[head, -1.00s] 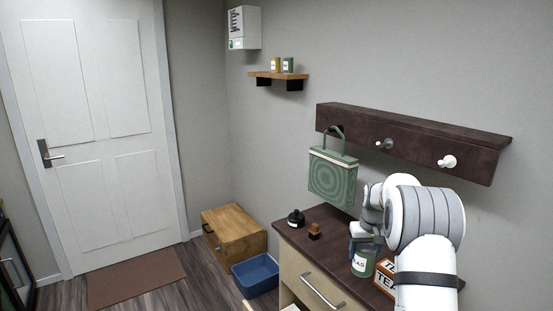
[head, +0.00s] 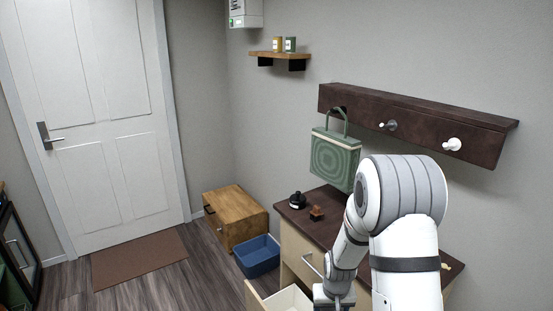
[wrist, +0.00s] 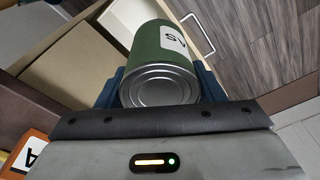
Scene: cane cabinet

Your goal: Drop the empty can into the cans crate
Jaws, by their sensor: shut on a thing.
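A green can (wrist: 158,55) with a white label ending in "AS" is held between the blue fingers of my gripper (wrist: 160,90) in the wrist view. Its silver ridged end faces the camera. In the head view my gripper (head: 334,300) is low at the bottom edge, in front of the cabinet; the can is not visible there. A blue open box (head: 258,258) stands on the floor left of the cabinet, apart from my gripper. No label on it can be read, so I cannot tell if it is the cans crate.
A dark-topped cabinet (head: 328,226) has an open lower drawer (head: 288,300) near my gripper. A wooden box (head: 236,216) stands behind the blue box. A green bag (head: 335,160) hangs above the cabinet. Floor (head: 205,280) left of the blue box is clear.

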